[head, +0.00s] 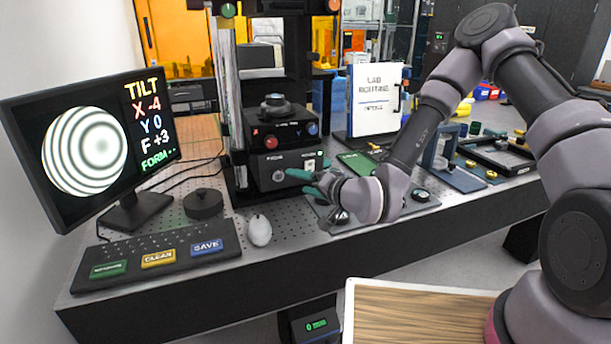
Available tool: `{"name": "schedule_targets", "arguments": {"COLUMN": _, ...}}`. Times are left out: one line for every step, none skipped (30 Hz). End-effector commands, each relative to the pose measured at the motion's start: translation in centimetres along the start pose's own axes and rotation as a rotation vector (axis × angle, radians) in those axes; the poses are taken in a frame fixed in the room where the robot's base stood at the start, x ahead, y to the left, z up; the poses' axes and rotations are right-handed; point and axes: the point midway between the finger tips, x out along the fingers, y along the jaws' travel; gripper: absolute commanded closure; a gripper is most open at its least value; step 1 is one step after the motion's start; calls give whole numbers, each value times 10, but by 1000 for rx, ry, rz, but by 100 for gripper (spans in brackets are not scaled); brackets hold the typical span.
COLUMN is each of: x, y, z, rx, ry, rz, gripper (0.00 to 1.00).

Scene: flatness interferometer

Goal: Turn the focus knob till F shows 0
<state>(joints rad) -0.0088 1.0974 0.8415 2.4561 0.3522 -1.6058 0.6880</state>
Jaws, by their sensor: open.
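The monitor (99,148) at the left reads X -4, Y 0, F +3 and shows round ring fringes. The focus knob (279,176) is a small round grey knob on the dark front panel of the interferometer (262,150), under a small label. My gripper (304,182) has green-tipped fingers and comes in from the right. It is open, with its fingertips close to the right of the focus knob. I cannot tell whether a fingertip touches the knob. A red knob (270,142) and a blue knob (312,129) sit higher on the instrument.
A keyboard panel (150,240) with green, yellow and blue keys, a white mouse (259,231) and a black round puck (203,204) lie on the perforated bench at the left. A white sign (376,100) stands behind my forearm. A wooden board (420,315) is in front.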

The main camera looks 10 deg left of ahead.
Motion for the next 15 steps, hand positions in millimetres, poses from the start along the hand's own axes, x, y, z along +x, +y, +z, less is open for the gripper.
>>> {"name": "schedule_targets", "arguments": {"x": 0, "y": -2, "z": 4, "rx": 18, "ry": 7, "rz": -11, "gripper": 19}}
{"name": "schedule_targets", "arguments": {"x": 0, "y": -3, "z": 5, "rx": 24, "ry": 13, "rz": -17, "gripper": 19}}
{"name": "schedule_targets", "arguments": {"x": 1, "y": -4, "z": 6, "rx": 30, "ry": 17, "rz": -22, "gripper": 19}}
{"name": "schedule_targets", "arguments": {"x": 2, "y": -5, "z": 6, "rx": 31, "ry": 21, "rz": -25, "gripper": 19}}
{"name": "schedule_targets", "arguments": {"x": 3, "y": -6, "z": 6, "rx": 33, "ry": 23, "rz": -28, "gripper": 19}}
{"name": "schedule_targets", "arguments": {"x": 6, "y": -6, "z": 6, "rx": 33, "ry": 24, "rz": -29, "gripper": 19}}
{"name": "schedule_targets", "arguments": {"x": 8, "y": -6, "z": 6, "rx": 33, "ry": 24, "rz": -29, "gripper": 19}}
{"name": "schedule_targets", "arguments": {"x": 12, "y": -6, "z": 6, "rx": 33, "ry": 25, "rz": -29, "gripper": 19}}
{"name": "schedule_targets", "arguments": {"x": 18, "y": -6, "z": 6, "rx": 32, "ry": 25, "rz": -30, "gripper": 19}}
{"name": "schedule_targets", "arguments": {"x": 22, "y": -7, "z": 5, "rx": 32, "ry": 25, "rz": -30, "gripper": 19}}
{"name": "schedule_targets", "arguments": {"x": 28, "y": -7, "z": 5, "rx": 32, "ry": 25, "rz": -30, "gripper": 19}}
{"name": "schedule_targets", "arguments": {"x": 36, "y": -7, "z": 5, "rx": 31, "ry": 25, "rz": -31, "gripper": 19}}
{"name": "schedule_targets", "arguments": {"x": 42, "y": -7, "z": 5, "rx": 32, "ry": 25, "rz": -30, "gripper": 19}}
{"name": "schedule_targets", "arguments": {"x": 48, "y": -8, "z": 5, "rx": 32, "ry": 26, "rz": -30, "gripper": 19}}
{"name": "schedule_targets", "arguments": {"x": 56, "y": -8, "z": 5, "rx": 32, "ry": 24, "rz": -29, "gripper": 19}}
